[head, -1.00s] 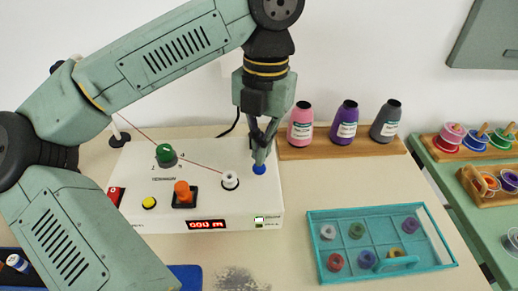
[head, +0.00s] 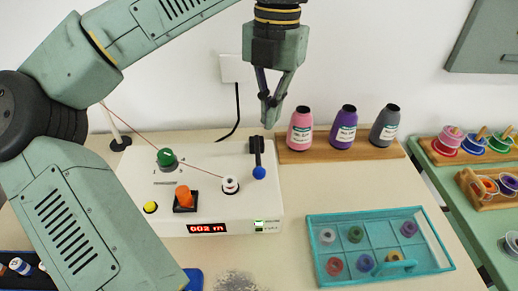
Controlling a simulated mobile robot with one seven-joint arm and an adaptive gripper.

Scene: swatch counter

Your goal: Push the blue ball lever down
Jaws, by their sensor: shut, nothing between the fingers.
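The blue ball (head: 259,172) is on the end of a dark lever (head: 256,154) at the right side of the white machine (head: 215,170). The lever runs from a dark mount at the back edge toward the front, with the ball low over the machine's top. My gripper (head: 271,102) is shut and empty. It hangs above and behind the lever, clear of the ball.
The machine also bears a green knob (head: 166,158), an orange switch (head: 184,197), a yellow button (head: 150,207) and a white spool (head: 230,184). Thread cones (head: 300,128) stand behind right. A teal tray (head: 316,265) lies front right.

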